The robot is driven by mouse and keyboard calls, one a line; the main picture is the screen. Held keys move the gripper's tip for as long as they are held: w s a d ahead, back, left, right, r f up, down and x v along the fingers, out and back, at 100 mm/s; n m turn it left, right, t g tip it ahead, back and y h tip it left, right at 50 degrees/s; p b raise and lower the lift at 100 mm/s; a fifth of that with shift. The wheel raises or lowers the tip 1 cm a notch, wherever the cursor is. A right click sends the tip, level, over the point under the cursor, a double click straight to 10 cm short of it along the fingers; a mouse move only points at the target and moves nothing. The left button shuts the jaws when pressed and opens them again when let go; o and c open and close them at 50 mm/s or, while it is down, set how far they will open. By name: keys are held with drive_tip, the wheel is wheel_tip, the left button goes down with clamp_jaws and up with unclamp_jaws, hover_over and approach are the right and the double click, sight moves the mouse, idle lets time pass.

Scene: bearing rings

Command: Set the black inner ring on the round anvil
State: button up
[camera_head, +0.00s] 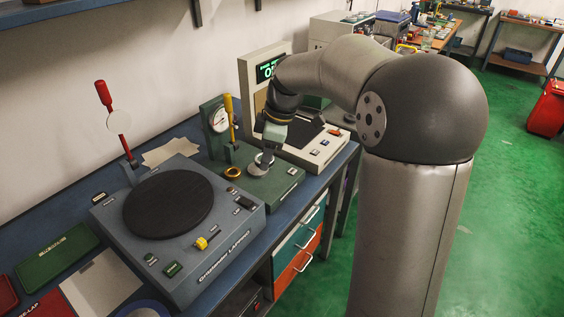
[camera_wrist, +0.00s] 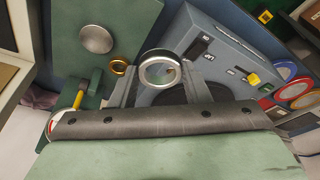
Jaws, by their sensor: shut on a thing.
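My gripper (camera_wrist: 160,78) is shut on a shiny silver-coloured ring (camera_wrist: 160,69), held between its two fingertips. The held ring looks silver, not black, and I see no clearly black ring. A round silver anvil (camera_wrist: 96,38) sits on the green base of the dial gauge stand; it also shows in the head view (camera_head: 261,168). In the head view my gripper (camera_head: 268,155) is low over that base, close to the anvil. The held ring cannot be made out there. In the wrist view the ring is to the right of the anvil, apart from it in the picture.
A brass ring (camera_head: 232,173) lies on the green base, near the dial gauge (camera_head: 217,119) and its yellow-handled lever (camera_head: 230,119). A grey lapping machine (camera_head: 236,226) stands to the left. A cream device with a lit display (camera_head: 270,68) stands behind on the right.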

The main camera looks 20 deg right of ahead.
drive_tip(key=w+f+p, duration=0.1)
drive_tip(key=w+f, duration=0.2)
drive_tip(key=w, duration=0.1)
drive_tip(key=w+f, duration=0.3)
drive_tip(key=w, duration=0.1)
drive_tip(key=w+f+p, duration=0.1)
drive_tip(key=w+f, duration=0.2)
drive_tip(key=w, duration=0.2)
drive_tip(key=shift+d+p, duration=0.35)
drive_tip(key=shift+d, duration=0.05)
drive_tip(key=shift+w+f, duration=0.3)
drive_tip(key=shift+f, duration=1.6)
drive_tip(key=shift+f, duration=0.15)
drive_tip(key=o, duration=1.1)
